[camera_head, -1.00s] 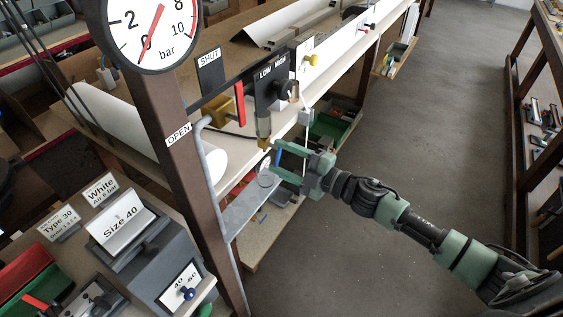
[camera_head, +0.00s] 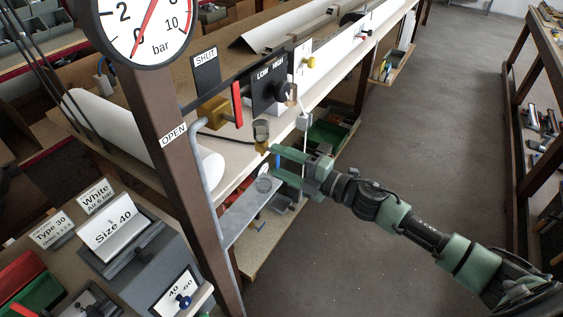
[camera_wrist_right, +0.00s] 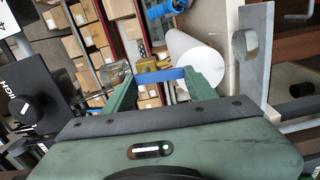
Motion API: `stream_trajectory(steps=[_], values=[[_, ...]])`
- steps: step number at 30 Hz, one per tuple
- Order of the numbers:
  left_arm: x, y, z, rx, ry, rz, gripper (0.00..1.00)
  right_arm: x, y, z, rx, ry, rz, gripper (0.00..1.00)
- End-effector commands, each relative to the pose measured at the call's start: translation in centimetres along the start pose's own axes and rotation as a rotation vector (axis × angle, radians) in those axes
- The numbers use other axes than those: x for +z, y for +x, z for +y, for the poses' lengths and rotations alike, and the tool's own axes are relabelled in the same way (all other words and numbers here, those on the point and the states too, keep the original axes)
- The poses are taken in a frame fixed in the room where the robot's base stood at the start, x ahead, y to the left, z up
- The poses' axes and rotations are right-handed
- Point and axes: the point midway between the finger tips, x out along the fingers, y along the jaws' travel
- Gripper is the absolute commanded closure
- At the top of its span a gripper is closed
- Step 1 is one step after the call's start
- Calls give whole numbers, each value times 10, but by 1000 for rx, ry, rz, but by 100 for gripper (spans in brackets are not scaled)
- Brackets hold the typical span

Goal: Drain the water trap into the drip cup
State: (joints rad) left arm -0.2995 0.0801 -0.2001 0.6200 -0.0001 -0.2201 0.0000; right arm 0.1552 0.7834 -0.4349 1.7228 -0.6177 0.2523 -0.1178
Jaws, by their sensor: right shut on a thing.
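The water trap (camera_head: 261,129) is a small cloudy bowl with a brass fitting below it, beneath the black LOW/HIGH panel. It also shows in the wrist view (camera_wrist_right: 116,73). My right gripper (camera_head: 275,162) is just below and right of the trap. In the wrist view its green fingers (camera_wrist_right: 163,84) are shut on a blue bar (camera_wrist_right: 160,75) lying between the tips; brass shows right behind it. The clear drip cup (camera_head: 265,184) is on a grey shelf below the trap, and also shows in the wrist view (camera_wrist_right: 245,44). Its contents cannot be told. My left gripper is not in view.
A red lever (camera_head: 237,104) hangs beside the panel with its black knob (camera_head: 282,89). The brown post (camera_head: 165,130) with a gauge (camera_head: 145,28) and OPEN sign stands left of the trap. A white roll (camera_head: 209,168) is close behind. Open floor lies to the right.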

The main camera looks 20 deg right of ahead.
Motion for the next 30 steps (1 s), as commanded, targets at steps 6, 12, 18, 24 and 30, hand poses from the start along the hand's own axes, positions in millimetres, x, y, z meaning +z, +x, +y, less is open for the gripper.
stream_trajectory(steps=[6, 12, 18, 24, 30], values=[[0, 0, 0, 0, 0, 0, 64, 0, 0, -1, -2, 1, 1, 22], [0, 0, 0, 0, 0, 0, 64, 0, 0, -1, -1, 2, 0, 22], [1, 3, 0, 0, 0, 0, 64, 0, -7, -3, -2, 3, -1, 22], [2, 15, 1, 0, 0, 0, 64, 0, -37, -6, -5, 2, 0, 22], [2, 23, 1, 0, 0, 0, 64, 0, -64, -5, -4, 3, 0, 22]])
